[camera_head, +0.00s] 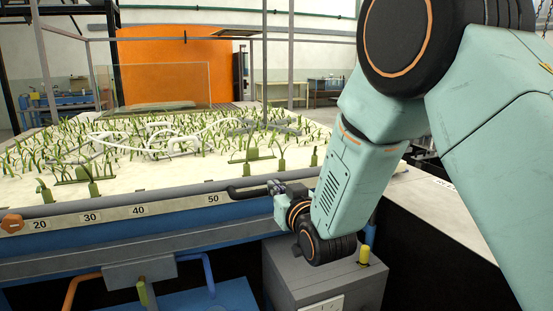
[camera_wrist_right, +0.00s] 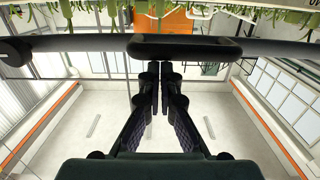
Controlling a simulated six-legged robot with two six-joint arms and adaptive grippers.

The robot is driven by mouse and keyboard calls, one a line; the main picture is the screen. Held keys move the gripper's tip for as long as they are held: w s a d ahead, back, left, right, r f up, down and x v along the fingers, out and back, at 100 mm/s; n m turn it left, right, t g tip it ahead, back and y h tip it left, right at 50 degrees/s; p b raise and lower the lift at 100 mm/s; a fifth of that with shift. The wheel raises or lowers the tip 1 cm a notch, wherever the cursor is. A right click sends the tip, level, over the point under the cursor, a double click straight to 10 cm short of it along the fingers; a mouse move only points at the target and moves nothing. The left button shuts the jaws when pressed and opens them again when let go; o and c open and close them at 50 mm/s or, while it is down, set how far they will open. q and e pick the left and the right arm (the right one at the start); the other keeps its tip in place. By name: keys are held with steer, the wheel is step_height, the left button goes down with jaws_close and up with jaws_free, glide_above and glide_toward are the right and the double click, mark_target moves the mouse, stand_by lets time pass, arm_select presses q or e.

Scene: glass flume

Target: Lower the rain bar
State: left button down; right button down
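My right gripper (camera_head: 277,187) is at the front rim of the flume, by the right end of a dark handle (camera_head: 246,190). In the right wrist view, the gripper's two fingers (camera_wrist_right: 158,75) are together with nothing seen between them. Their tips are just below the long dark handle (camera_wrist_right: 185,47); I cannot tell if they touch it. Thin grey overhead bars (camera_head: 310,37) on posts span the flume; I cannot tell which is the rain bar. My left gripper is not in view.
The flume's sand bed (camera_head: 130,170) carries green plants and white tubing. Its front rail has a numbered scale (camera_head: 138,209). A pale surface (camera_head: 440,205) lies to the right.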

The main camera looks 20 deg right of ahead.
step_height(320, 180, down, 20)
steer(key=b, duration=1)
steer(key=shift+r, duration=0.2)
steer(key=shift+s+f, duration=0.1)
steer(key=shift+f, duration=0.05)
